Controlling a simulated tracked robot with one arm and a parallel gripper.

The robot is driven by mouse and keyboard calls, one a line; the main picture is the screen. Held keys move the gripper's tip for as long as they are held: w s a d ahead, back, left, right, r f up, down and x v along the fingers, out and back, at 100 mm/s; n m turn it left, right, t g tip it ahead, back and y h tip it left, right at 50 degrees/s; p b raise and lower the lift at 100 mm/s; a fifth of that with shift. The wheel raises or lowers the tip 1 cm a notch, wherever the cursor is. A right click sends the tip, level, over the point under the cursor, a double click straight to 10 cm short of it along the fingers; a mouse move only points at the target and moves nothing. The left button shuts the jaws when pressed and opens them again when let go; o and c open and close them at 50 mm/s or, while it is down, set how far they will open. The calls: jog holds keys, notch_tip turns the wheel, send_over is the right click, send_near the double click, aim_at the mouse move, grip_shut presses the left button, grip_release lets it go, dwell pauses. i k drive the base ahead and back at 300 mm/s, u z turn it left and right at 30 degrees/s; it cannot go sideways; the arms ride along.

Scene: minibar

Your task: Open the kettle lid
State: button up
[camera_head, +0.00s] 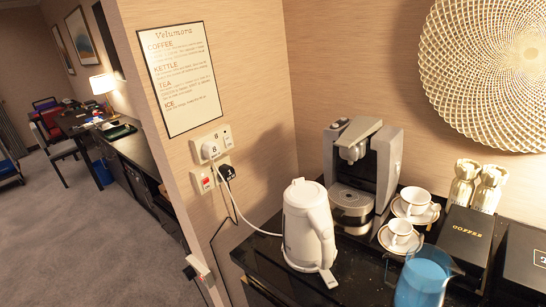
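The white kettle (298,232) stands upright near the left end of the dark counter, below the wall sockets. Its lid (304,186) sits on top and looks closed. The kettle handle (322,222) is on its right side, towards me. A small light lever or tab (328,278) shows low at the front right of the kettle. A white cord runs from behind the kettle to the wall sockets. I cannot make out my gripper in this view, and nothing is seen touching the kettle.
A coffee machine (365,160) stands behind the kettle to the right. Cups on saucers (400,237), a blue jug (424,280) and a black coffee box (466,234) stand further right. A wall corner with sockets (211,144) is at left; open floor (90,240) lies beyond.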

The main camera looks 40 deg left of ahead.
aim_at(303, 195)
jog(key=u, duration=0.35)
jog(key=i, duration=1.15)
jog(key=u, duration=0.45)
